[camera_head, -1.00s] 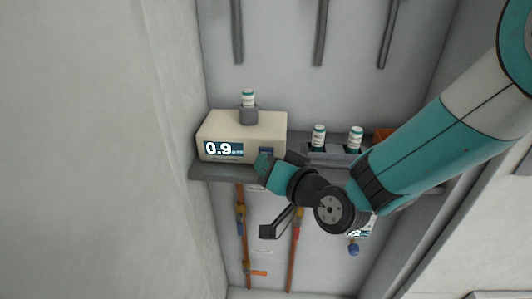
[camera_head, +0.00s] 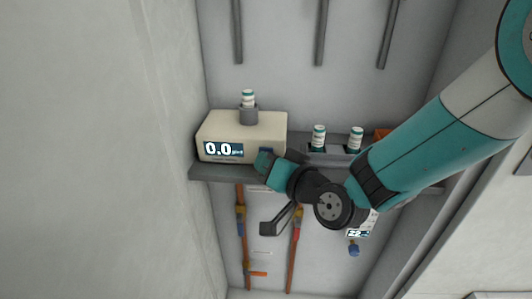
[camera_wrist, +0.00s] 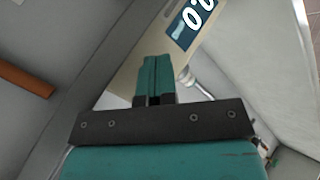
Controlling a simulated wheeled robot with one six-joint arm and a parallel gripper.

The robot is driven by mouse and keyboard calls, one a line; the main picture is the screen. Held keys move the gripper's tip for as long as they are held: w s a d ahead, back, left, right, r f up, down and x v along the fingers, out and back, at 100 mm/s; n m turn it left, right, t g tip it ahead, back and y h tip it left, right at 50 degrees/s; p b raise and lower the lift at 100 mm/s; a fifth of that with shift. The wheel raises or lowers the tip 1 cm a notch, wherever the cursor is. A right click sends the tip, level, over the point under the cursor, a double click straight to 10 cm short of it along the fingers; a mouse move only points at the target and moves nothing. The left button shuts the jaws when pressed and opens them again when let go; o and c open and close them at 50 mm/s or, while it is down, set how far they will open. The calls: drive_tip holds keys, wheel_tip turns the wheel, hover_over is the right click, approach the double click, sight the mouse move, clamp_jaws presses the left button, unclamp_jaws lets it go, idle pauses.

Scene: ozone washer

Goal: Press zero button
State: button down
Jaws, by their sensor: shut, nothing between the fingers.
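The cream analyser box (camera_head: 262,130) sits on the grey shelf at the left in the head view. Its display (camera_head: 222,149) reads 0.0. A small dark blue button panel (camera_head: 266,152) shows at the right of its front, partly covered by my gripper (camera_head: 262,158). In the wrist view my gripper (camera_wrist: 155,62) is shut and empty, its teal fingertips together in front of the box (camera_wrist: 150,48). The display (camera_wrist: 190,22) shows at the upper right there. The zero button is hidden behind the fingertips, and I cannot tell whether they touch it.
A vial (camera_head: 248,98) stands in the holder on top of the box. Two more vials (camera_head: 319,137) (camera_head: 355,138) stand in a grey rack to the right, close to my arm. Copper pipes with valves (camera_head: 241,225) run below the shelf (camera_head: 215,173).

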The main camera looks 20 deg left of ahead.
drive_tip(key=shift+s, duration=0.15)
drive_tip(key=shift+s+d, duration=0.2)
drive_tip(key=shift+s, duration=0.45)
drive_tip(key=shift+s+d, duration=0.2)
drive_tip(key=shift+s, duration=0.6)
drive_tip(key=shift+s+d, duration=0.15)
drive_tip(key=shift+s, duration=0.65)
drive_tip(key=shift+s+d, duration=0.2)
drive_tip(key=shift+s, duration=0.6)
drive_tip(key=d+r+n+g+h+p, duration=0.2)
drive_tip(key=d+r+g+h+p, duration=0.15)
drive_tip(key=d+r, duration=0.55)
drive_tip(key=s+d+r+g+h+p, duration=0.2)
drive_tip(key=s+d, duration=0.4)
drive_tip(key=d, duration=0.3)
drive_tip(key=s+d+r+g+h+p, duration=0.3)
drive_tip(key=s+d, duration=0.4)
drive_tip(key=d, duration=0.3)
wheel_tip(320, 180, up, 2)
drive_tip(key=shift+d+r+n+h, duration=0.2)
drive_tip(key=shift+n+h, duration=0.1)
drive_tip(key=shift+h, duration=0.35)
